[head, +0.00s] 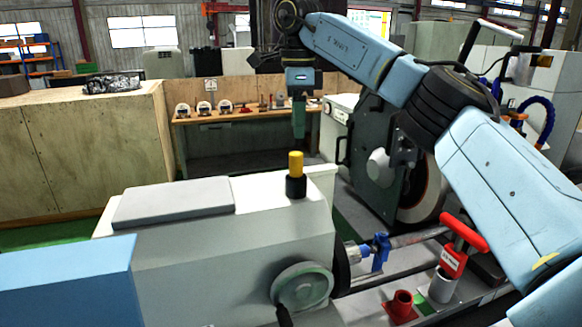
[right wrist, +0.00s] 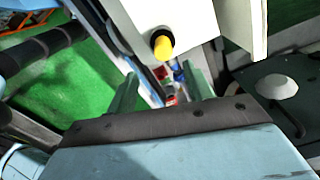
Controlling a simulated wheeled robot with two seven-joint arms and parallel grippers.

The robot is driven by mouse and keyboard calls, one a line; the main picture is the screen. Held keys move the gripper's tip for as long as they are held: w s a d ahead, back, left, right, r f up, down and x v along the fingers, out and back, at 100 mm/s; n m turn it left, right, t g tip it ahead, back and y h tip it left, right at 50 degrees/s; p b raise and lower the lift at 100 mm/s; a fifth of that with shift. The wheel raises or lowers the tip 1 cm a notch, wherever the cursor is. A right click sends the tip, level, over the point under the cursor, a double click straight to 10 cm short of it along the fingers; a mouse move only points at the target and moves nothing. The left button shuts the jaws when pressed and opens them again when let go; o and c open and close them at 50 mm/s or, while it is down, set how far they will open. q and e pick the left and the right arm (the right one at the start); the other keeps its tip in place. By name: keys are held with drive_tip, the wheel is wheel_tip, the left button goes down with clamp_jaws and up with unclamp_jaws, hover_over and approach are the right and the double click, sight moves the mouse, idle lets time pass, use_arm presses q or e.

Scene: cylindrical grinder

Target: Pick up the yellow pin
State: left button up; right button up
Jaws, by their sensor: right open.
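The yellow pin (head: 295,164) stands upright in a short black holder (head: 296,187) on top of the grey machine housing (head: 250,240). My left gripper is in neither view.
A grey flat cover (head: 175,201) lies on the housing left of the pin. A large grinding wheel guard (head: 375,150) stands to the right. A red-handled tool (head: 463,233) stands at lower right. A wooden bench (head: 240,115) with small parts is behind.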

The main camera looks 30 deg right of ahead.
sight(296, 154)
wheel_tip(296, 154, down, 4)
drive_tip(key=shift+d+f, duration=0.1)
drive_tip(key=shift+f, duration=0.15)
drive_tip(key=shift+w+f, duration=0.1)
drive_tip(key=shift+f, duration=0.35)
drive_tip(key=f, duration=0.1)
drive_tip(key=f+p, duration=0.1)
drive_tip(key=f, duration=0.1)
drive_tip(key=f+p, duration=0.1)
drive_tip(key=shift+w+f, duration=0.25)
drive_tip(key=shift+f, duration=0.15)
drive_tip(key=shift+c, duration=0.7)
drive_tip(key=c, duration=1)
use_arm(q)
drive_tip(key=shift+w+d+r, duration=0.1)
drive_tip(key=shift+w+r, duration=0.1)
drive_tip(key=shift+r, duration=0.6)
use_arm(e)
drive_tip(key=shift+r, duration=0.1)
